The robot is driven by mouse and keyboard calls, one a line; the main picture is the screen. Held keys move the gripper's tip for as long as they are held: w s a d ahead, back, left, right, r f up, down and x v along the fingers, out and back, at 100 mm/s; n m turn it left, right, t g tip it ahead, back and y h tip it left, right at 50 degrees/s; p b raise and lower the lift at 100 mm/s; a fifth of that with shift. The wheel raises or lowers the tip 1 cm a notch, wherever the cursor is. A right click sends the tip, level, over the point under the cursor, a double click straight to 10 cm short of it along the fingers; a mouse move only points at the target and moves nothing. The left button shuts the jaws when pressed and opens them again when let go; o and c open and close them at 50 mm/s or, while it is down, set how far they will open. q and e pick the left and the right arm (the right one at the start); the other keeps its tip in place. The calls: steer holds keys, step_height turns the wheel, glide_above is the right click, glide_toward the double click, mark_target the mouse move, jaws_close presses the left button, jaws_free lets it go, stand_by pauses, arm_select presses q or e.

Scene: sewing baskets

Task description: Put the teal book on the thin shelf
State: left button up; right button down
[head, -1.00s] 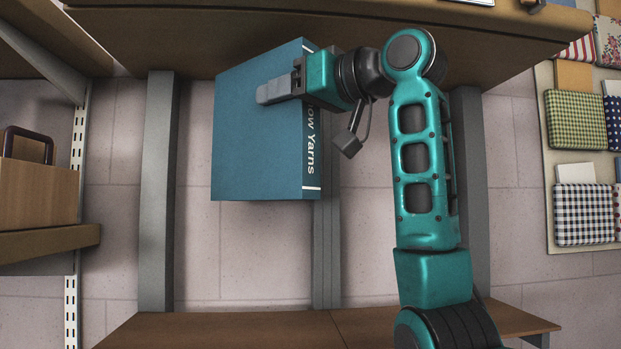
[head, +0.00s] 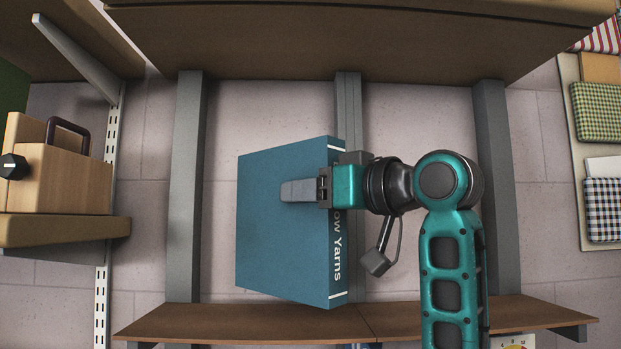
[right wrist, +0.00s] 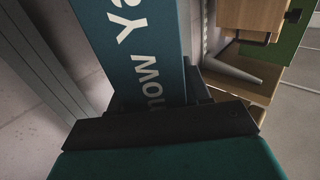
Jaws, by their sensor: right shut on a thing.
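The teal book (head: 285,245) is upright in the head view, its spine with white lettering facing right. My right gripper (head: 300,190) is shut on the book near its spine. The book's spine also fills the middle of the right wrist view (right wrist: 140,45). The thin shelf (head: 240,322) is a brown board low in the head view. The book's lower edge overlaps the shelf's back edge in the picture; I cannot tell whether they touch. My left gripper is not in view.
A thick brown shelf (head: 330,50) spans above the book. Grey uprights (head: 187,180) stand against the wall. At left, a wooden box with a dark handle (head: 65,180) sits on another shelf. A board with fabric pieces (head: 570,150) hangs at right. The thin shelf's top looks clear.

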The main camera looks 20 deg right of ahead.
steer(key=shift+f+b, duration=0.5)
steer(key=shift+f, duration=1.35)
steer(key=c, duration=1)
jaws_free()
steer(key=shift+f, duration=0.3)
steer(key=o, duration=0.5)
steer(key=shift+r, duration=0.15)
steer(key=shift+s+d, duration=0.1)
steer(key=shift+s, duration=0.1)
glide_toward(313, 222)
steer(key=shift+w+d, duration=0.5)
steer(key=shift+d, duration=0.3)
